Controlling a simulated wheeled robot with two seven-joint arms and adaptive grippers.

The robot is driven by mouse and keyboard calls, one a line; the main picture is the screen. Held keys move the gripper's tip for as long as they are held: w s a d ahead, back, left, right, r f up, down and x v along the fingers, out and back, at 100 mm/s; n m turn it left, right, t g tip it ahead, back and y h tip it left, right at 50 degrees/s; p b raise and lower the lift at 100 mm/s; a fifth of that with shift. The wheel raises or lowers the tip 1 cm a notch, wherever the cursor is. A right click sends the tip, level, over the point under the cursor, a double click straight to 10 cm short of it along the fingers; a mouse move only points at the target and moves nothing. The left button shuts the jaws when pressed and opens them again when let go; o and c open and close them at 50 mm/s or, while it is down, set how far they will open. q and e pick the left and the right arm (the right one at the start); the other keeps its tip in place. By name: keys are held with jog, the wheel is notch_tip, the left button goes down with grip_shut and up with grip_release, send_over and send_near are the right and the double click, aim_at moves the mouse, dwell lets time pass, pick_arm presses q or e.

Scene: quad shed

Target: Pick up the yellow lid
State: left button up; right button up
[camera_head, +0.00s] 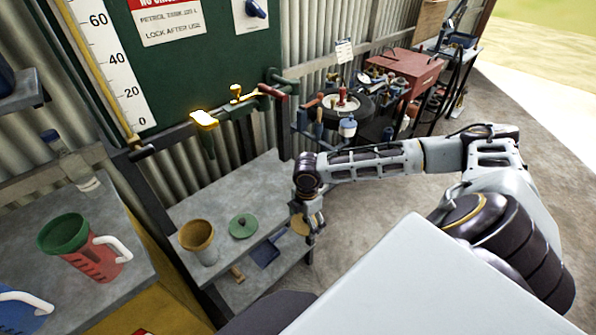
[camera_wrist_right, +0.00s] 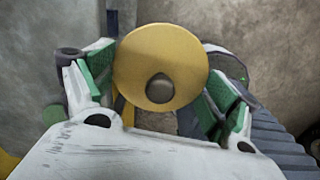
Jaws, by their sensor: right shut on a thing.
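The yellow lid (camera_wrist_right: 160,68) is a round disc with a dark knob, and it fills the space between the green-padded fingers of my right gripper (camera_wrist_right: 158,92) in the right wrist view. My right gripper is shut on it. In the head view, the right gripper (camera_head: 313,222) hangs down at the right edge of the grey bench, and the lid (camera_head: 299,225) shows partly beside its fingers. I cannot tell how high it is above the bench. My left gripper is not in view.
Dark blue things lie on the shelf below. A red jug with a green funnel (camera_head: 88,250) stands on the left counter. A cluttered tool table (camera_head: 345,112) stands behind.

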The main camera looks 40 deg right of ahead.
jog(key=shift+s+d, duration=0.1)
jog(key=shift+s, duration=1.05)
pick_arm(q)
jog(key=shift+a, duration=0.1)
pick_arm(e)
jog(key=shift+r, duration=0.1)
